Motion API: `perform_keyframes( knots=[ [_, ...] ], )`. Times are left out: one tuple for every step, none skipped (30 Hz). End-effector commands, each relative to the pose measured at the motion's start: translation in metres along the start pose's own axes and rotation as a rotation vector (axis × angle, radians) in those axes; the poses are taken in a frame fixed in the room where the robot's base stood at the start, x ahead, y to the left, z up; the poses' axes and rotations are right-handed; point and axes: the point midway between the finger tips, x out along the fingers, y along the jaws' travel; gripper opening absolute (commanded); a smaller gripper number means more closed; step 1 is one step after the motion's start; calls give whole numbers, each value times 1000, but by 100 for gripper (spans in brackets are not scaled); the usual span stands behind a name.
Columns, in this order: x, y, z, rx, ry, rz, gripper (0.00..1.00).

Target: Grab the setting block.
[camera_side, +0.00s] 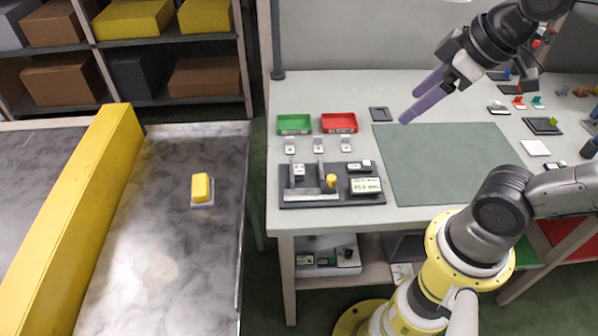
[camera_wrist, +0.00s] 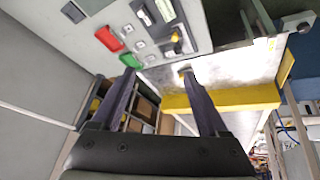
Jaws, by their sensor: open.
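My gripper (camera_side: 409,106) is open and empty, raised above the left part of the green mat. Its two fingers also show in the wrist view (camera_wrist: 158,73), spread apart. No part is plainly marked as the setting block. A dark fixture board (camera_side: 310,203) on the table carries a white block (camera_side: 299,169), a small black-and-white block (camera_side: 360,166), a yellow knob (camera_side: 331,180) and a labelled plate (camera_side: 365,186). My gripper is right of this board and apart from it.
A yellow block (camera_side: 201,187) sits on the metal conveyor (camera_side: 165,260), left of the table. The green mat (camera_side: 450,160) is clear.

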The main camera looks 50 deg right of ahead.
Motion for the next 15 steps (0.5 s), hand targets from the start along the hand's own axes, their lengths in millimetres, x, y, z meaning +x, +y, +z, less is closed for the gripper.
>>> perform_keyframes(
  knots=[
    [2, 2, -16, -49, -18, -8, 78],
    [3, 3, -24, -78, -28, -13, 78],
    [6, 4, -35, -116, -43, -20, 78],
    [8, 5, -44, -143, -54, -26, 78],
    [12, 6, -52, -171, -66, -32, 78],
    [18, 7, -64, -208, -85, -42, 78],
    [23, 7, -72, -236, -99, -50, 78],
    [29, 7, -81, -264, -115, -60, 78],
    [38, 7, -93, -302, -137, -73, 78],
    [47, 6, -102, -329, -154, -84, 78],
    [56, 6, -110, -356, -172, -95, 78],
    [69, 4, -120, -390, -196, -111, 78],
    [79, 2, -127, -414, -215, -123, 78],
    [90, 1, -133, -436, -235, -135, 78],
    [105, -2, -140, -461, -259, -150, 78]
  ],
)
